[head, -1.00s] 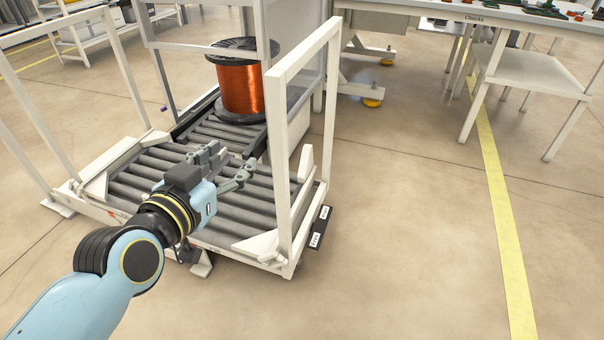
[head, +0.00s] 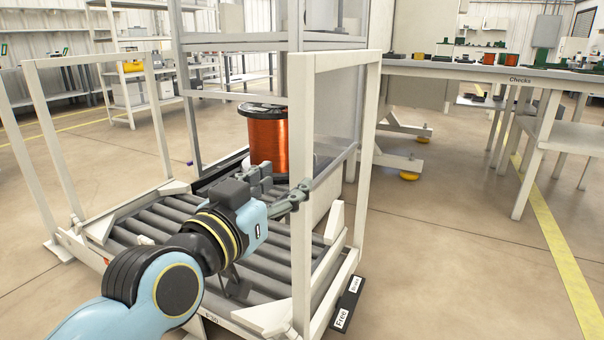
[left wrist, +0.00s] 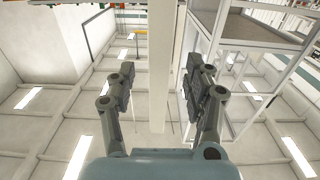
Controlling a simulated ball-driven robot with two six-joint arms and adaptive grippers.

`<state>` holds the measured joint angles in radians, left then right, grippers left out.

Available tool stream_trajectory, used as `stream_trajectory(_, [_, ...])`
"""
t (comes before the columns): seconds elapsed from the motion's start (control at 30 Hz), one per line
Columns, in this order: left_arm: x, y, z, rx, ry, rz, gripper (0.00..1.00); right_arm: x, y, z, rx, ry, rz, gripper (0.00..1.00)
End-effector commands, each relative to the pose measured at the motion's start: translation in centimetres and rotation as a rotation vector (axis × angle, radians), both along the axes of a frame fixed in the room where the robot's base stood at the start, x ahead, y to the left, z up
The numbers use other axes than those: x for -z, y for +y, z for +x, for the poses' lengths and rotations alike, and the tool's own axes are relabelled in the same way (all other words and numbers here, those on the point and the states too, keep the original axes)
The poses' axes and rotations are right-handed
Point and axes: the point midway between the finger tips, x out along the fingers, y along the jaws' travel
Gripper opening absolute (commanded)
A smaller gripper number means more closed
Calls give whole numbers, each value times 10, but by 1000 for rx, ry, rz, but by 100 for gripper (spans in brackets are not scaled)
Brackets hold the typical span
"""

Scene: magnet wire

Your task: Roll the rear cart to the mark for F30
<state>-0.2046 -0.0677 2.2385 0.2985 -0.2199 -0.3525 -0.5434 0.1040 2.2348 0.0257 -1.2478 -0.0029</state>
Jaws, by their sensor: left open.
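The cart is a white frame with grey rollers (head: 262,268) and tall white uprights; a small label (head: 212,317) near its front edge seems to read F30. My left gripper (head: 284,184) is open and empty, above the rollers beside the cart's near right upright (head: 301,240). In the left wrist view the open fingers (left wrist: 163,82) have a white post (left wrist: 161,65) between them in the picture; I cannot tell whether they touch it. A black plate with a "Free" label (head: 341,319) is low at the cart's right side. My right gripper is not in view. No floor mark is clearly visible.
An orange wire spool (head: 267,145) stands behind the rollers, by a framed enclosure (head: 328,112). A table labelled Checks (head: 480,73) is at the right. A yellow floor line (head: 562,255) runs at right. The floor (head: 450,270) between is clear.

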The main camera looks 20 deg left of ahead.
Motion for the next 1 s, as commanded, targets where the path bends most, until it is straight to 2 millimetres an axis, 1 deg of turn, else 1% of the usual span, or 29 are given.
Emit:
stream_trajectory(0.03, [1, 0, 12, 0, -2, 1, 52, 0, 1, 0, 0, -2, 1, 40])
stream_trajectory(0.1, [4, -1, 25, 0, 1, 0, 52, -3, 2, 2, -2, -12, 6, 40])
stream_trajectory(0.2, [4, -1, 42, -1, 2, 0, 52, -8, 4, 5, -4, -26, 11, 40])
stream_trajectory(0.3, [4, -2, 55, 0, 3, -1, 52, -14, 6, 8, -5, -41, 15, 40])
stream_trajectory(0.47, [3, -2, 65, -1, 3, 0, 52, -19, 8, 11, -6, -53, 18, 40])
stream_trajectory(0.7, [2, -2, 65, -1, 4, 0, 52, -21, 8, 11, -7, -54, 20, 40])
stream_trajectory(0.73, [2, -2, 65, -1, 4, 0, 51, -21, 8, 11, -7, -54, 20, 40])
stream_trajectory(0.77, [2, -2, 65, -1, 3, 0, 47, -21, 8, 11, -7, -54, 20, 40])
stream_trajectory(1.0, [2, -2, 65, -1, 3, 0, 15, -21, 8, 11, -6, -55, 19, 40])
